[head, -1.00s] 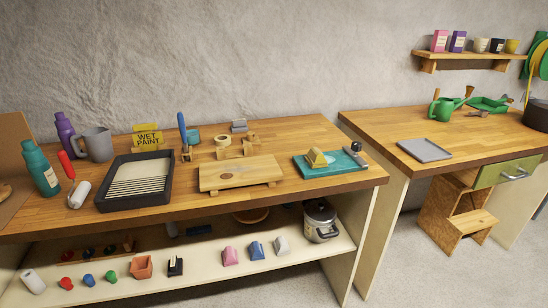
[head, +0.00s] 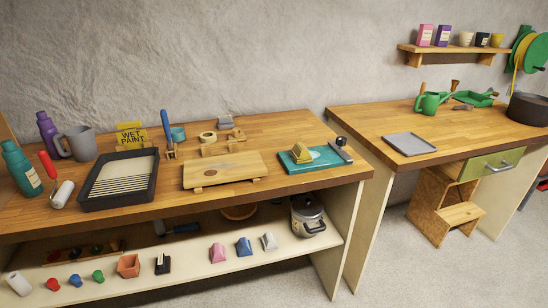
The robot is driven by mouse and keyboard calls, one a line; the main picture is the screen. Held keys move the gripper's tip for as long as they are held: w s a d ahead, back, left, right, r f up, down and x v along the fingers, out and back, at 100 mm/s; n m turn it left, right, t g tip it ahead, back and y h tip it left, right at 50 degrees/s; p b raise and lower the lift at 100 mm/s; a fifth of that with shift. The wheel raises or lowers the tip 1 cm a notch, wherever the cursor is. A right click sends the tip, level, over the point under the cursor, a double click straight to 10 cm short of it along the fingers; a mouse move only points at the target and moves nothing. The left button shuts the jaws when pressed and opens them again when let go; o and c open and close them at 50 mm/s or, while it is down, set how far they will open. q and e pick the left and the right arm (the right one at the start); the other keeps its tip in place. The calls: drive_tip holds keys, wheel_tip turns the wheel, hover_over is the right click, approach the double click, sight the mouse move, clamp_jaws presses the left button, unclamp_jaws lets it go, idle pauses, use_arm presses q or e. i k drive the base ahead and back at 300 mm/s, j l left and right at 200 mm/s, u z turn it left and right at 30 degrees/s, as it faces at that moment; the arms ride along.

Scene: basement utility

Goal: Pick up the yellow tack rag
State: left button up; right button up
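The yellow tack rag seems to be the small folded, peaked yellow piece (head: 301,152) on the teal mat (head: 328,160) at the right end of the left workbench. It sits beside a dark-handled scraper-like tool (head: 342,150) on the same mat. Neither of my grippers shows in the head view.
The left wooden workbench (head: 290,182) also holds a black paint tray (head: 118,196), a raised wooden board (head: 222,171), bottles, a mug and a yellow wet-paint sign (head: 131,137). A gap separates it from the right workbench (head: 375,122), which bears a grey tray (head: 409,144).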

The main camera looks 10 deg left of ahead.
sight(300, 154)
drive_tip(key=i+l, duration=0.65)
drive_tip(key=i, duration=0.2)
drive_tip(key=i+l+u, duration=0.15)
drive_tip(key=u, duration=0.3)
drive_tip(key=i+l+u, duration=0.15)
drive_tip(key=u, duration=0.65)
drive_tip(key=l, duration=0.1)
